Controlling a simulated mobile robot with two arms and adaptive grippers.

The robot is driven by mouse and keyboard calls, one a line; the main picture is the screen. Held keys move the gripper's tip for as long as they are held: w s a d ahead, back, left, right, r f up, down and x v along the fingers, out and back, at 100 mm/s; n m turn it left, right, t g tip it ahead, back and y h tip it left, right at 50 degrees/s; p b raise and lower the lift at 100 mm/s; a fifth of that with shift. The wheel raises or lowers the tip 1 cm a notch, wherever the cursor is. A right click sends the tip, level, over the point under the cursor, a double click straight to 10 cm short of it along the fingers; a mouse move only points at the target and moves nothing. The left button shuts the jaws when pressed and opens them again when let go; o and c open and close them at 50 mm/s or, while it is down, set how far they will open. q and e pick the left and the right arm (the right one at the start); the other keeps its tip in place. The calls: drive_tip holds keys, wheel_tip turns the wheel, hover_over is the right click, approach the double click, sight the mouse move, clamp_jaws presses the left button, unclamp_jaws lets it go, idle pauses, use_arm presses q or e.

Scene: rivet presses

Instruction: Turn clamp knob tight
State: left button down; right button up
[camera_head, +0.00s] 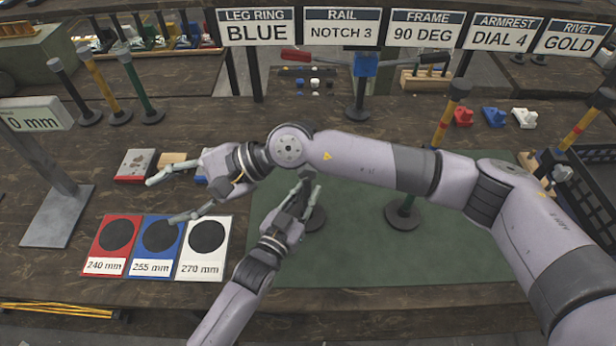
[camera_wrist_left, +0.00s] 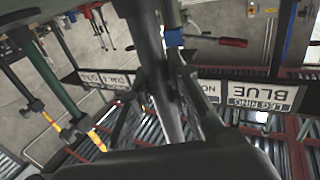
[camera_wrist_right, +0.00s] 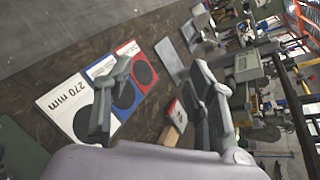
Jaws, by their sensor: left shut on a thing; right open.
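I cannot pick out the clamp knob for certain in any view. My left gripper (camera_head: 304,186) is over the left part of the green mat (camera_head: 350,262), beside my right arm, which hides what is behind it. In the left wrist view its fingers are closed around a grey shaft (camera_wrist_left: 172,122). A round black base (camera_head: 316,220) stands on the mat just beside this gripper; what rises from it is hidden. My right gripper (camera_head: 161,201) is open and empty, its fingers apart above the table near the size cards; they also show in the right wrist view (camera_wrist_right: 160,72).
Red (camera_head: 103,262), blue (camera_head: 150,262) and white (camera_head: 205,262) size cards lie at left. A blue head (camera_head: 366,65) on a stand is behind. Signs line the back. My right arm crosses over the mat.

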drive_tip(key=s+a+r+m+t+y, duration=0.2)
drive_tip(key=s+m+t+y, duration=0.15)
drive_tip(key=y, duration=0.25)
drive_tip(key=m+t+h, duration=1.7)
drive_tip(key=m+h, duration=0.2)
drive_tip(key=m, duration=0.8)
approach(308, 177)
drive_tip(key=w, duration=0.9)
drive_tip(key=shift+w, duration=0.15)
drive_tip(key=c, duration=1.2)
